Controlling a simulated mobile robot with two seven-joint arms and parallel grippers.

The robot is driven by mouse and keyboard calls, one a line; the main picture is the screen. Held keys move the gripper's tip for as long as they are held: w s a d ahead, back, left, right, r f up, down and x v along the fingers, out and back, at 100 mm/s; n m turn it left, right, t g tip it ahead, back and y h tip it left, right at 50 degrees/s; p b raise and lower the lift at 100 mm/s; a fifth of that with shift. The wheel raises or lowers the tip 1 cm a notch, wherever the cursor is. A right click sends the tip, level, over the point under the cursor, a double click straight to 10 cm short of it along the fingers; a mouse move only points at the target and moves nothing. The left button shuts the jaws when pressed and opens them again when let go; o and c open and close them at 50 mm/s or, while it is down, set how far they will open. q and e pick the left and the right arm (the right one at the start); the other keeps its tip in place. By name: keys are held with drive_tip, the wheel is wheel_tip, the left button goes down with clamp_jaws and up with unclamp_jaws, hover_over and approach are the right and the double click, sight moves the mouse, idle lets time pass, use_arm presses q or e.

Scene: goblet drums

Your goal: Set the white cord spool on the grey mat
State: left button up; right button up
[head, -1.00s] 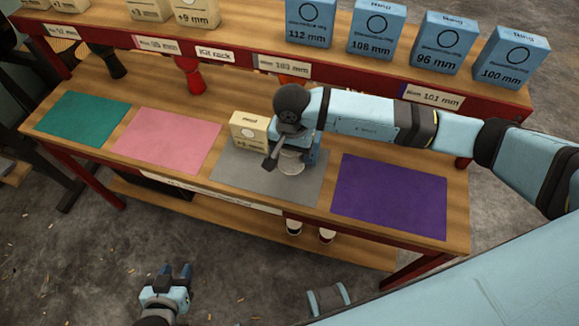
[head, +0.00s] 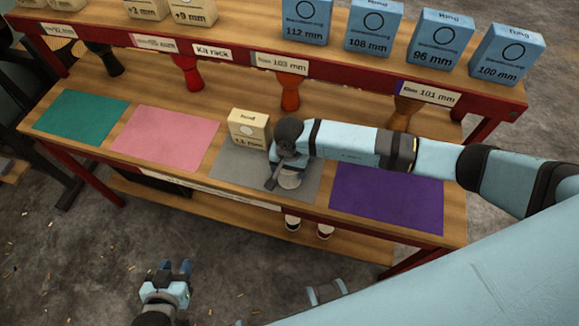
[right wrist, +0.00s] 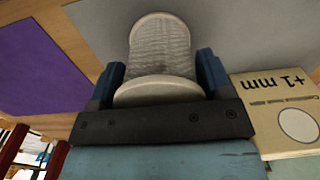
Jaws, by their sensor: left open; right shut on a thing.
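The white cord spool (head: 290,181) is in my right gripper (right wrist: 160,75), between its two blue fingers in the right wrist view. The spool's wound cord (right wrist: 160,50) and both pale flanges show there. In the head view the spool is over the front right part of the grey mat (head: 235,169). Whether it touches the mat is not clear. The mat also shows at the top of the right wrist view (right wrist: 225,30). My left gripper (head: 176,270) is open and empty, low in front of the bench.
A cream head box (head: 249,130) stands at the mat's back edge, left of my right gripper. A purple mat (head: 386,198) lies to the right; pink (head: 167,138) and teal (head: 80,115) mats lie left. A shelf with blue ring boxes (head: 372,27) runs behind, with drums below.

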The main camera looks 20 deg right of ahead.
drive_tip(key=shift+f, duration=0.2)
drive_tip(key=o, duration=1)
drive_tip(key=shift+r, duration=0.1)
